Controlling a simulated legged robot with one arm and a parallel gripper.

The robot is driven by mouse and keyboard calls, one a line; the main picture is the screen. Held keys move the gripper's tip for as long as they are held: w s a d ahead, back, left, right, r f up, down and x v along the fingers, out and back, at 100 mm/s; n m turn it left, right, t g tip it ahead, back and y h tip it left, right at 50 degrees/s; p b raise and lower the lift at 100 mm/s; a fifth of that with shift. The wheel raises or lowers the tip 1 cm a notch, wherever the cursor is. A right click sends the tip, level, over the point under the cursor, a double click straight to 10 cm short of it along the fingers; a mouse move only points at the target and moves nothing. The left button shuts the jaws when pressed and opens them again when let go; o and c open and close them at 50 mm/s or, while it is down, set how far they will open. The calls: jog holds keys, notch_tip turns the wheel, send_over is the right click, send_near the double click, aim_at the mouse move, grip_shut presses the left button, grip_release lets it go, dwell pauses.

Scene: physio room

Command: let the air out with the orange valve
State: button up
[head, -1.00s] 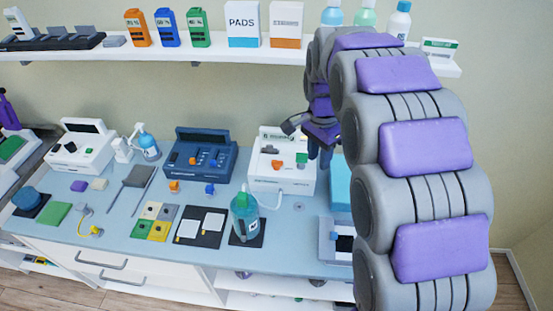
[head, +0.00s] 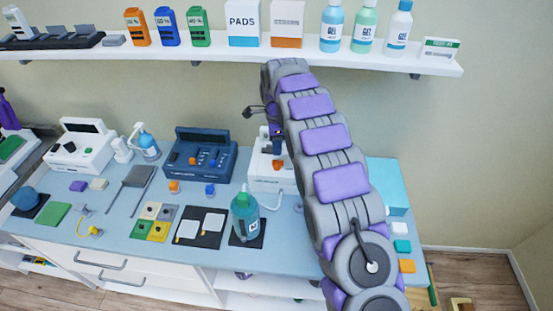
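A white device (head: 266,181) stands at the back of the blue counter, partly hidden by my arm. A small orange part (head: 278,164) shows on its front; it looks like the valve, but its shape is too small to be sure. My gripper (head: 268,128) is above the device, over its upper part, and apart from the orange part as far as I can see. The fingers are small and partly hidden by my own wrist, so I cannot tell whether they are open or shut. A pale tube (head: 271,205) runs from the device towards a teal bottle (head: 245,218).
A dark blue device (head: 201,160) stands left of the white one, with small orange (head: 174,187) and blue (head: 210,190) pieces before it. The shelf (head: 330,58) with bottles and boxes hangs above. My arm covers the counter's right part.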

aim_at(278, 164)
notch_tip(278, 164, down, 7)
jog(key=shift+f+b, duration=0.1)
jog(key=shift+b, duration=0.55)
grip_shut()
